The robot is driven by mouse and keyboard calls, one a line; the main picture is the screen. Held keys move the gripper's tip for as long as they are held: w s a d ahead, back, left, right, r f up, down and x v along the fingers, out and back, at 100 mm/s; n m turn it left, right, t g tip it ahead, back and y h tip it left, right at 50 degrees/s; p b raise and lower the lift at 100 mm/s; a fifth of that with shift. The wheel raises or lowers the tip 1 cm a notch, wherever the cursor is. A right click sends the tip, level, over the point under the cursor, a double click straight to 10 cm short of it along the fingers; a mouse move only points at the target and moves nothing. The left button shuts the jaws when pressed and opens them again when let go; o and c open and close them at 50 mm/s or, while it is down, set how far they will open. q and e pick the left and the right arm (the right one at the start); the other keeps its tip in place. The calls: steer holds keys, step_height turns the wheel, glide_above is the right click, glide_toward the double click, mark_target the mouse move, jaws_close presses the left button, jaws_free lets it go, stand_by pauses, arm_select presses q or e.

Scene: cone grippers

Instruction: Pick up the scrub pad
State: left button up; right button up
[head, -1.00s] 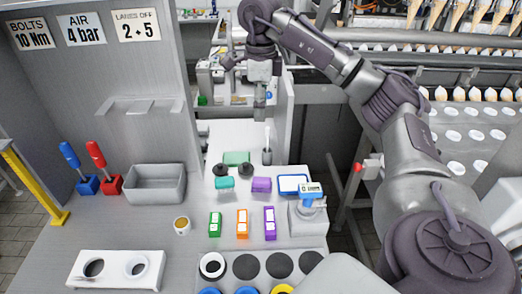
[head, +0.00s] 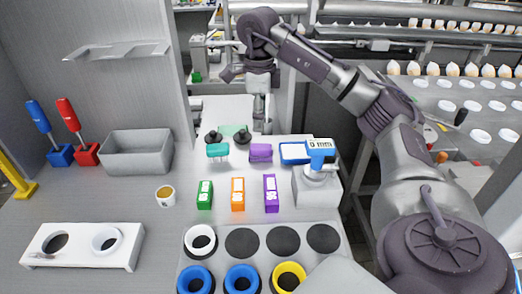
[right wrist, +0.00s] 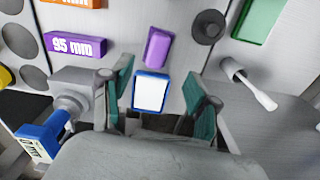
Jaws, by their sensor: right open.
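No thing is labelled as the scrub pad, and I cannot tell for certain which one it is. A small purple block (head: 261,152) lies on the bench; it also shows in the right wrist view (right wrist: 157,47), ahead of the jaws. My left gripper is out of view.
A blue-framed white panel (head: 293,151) and a blue gauge on a grey block (head: 317,185) are right of the purple block. Green, orange and purple (head: 270,193) labelled blocks are in front. A white-handled tool (right wrist: 250,85) lies nearby.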

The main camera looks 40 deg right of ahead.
mark_target(261, 145)
step_height(261, 145, down, 4)
steer(key=shift+s+f, duration=0.15)
steer(key=shift+f, duration=1.25)
steer(key=shift+s+f, duration=0.15)
steer(key=shift+f, duration=1.2)
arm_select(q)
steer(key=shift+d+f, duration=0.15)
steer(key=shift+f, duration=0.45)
arm_select(e)
jaws_close()
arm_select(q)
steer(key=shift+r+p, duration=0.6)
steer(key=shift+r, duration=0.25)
arm_select(e)
step_height(261, 145, up, 10)
steer(key=shift+r, duration=0.1)
